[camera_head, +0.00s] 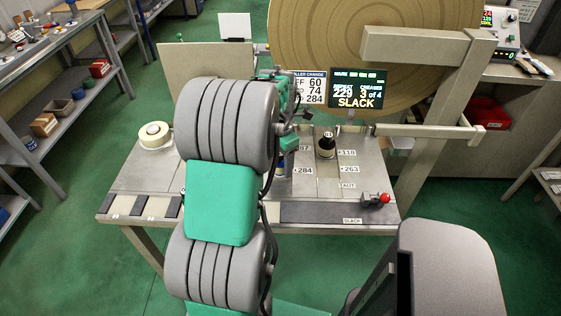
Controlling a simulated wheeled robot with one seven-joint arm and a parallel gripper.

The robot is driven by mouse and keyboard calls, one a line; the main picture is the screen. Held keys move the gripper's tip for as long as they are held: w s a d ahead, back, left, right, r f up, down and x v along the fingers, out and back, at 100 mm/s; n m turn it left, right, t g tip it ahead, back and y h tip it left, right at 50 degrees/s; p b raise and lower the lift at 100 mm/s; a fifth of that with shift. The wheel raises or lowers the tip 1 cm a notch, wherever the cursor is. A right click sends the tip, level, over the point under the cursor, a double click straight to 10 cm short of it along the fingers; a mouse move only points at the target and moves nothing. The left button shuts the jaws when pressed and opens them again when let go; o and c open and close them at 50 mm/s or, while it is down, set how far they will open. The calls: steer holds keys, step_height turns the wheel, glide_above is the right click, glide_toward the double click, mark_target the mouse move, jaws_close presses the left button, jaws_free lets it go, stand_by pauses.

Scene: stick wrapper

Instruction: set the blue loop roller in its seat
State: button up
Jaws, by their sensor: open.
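My arm fills the middle of the head view and hides much of the work table. My gripper (304,114) shows only in part, at the right edge of the arm and above the table; it is open.
A tape roll (154,135) lies at the table's left. A red-knobbed lever (377,199) is at the front right. A screen (356,90) reading SLACK and a number sign (309,86) stand behind. A large brown roll (365,35) and grey frame (440,110) bound the back right.

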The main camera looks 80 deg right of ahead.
step_height(320, 180, up, 12)
steer(key=shift+r, duration=0.2)
steer(key=w+a+m+t+h, duration=0.1)
steer(key=w+a+m, duration=0.3)
steer(key=w+a, duration=1.65)
steer(key=w+a+f+m+t, duration=0.1)
steer(key=a+f+m, duration=0.1)
steer(key=a, duration=1.1)
steer(key=w+a+f+m+t+y, duration=0.1)
steer(key=w+a+f+m, duration=0.1)
steer(key=a, duration=1.2)
steer(key=shift+w+f+m, duration=0.25)
steer(key=shift+f+m, duration=0.6)
steer(key=shift+m, duration=0.15)
